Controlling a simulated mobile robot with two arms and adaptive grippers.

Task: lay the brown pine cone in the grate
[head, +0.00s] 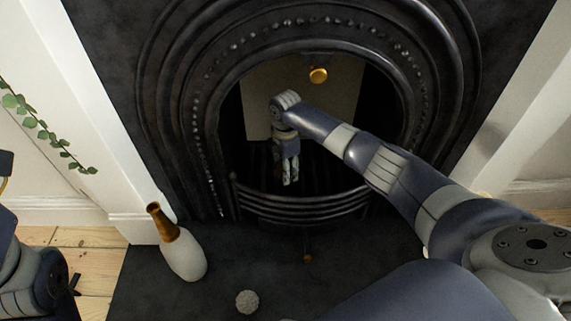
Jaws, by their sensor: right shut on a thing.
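My right gripper (288,182) reaches into the fireplace opening and points down over the grate (300,207), behind its curved front bars. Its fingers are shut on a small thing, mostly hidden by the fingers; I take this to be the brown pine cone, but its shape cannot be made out. No brown pine cone shows elsewhere. Whether the held thing touches the grate's bars cannot be told. Part of my left arm shows at the lower left, but its gripper is out of view.
A white vase with a brown-gold neck (184,256) stands on the dark hearth (215,300) at left. A pale grey rough ball (247,301) lies on the hearth near the front. A brass knob (318,75) is above the gripper. The black arched surround (190,130) frames the opening.

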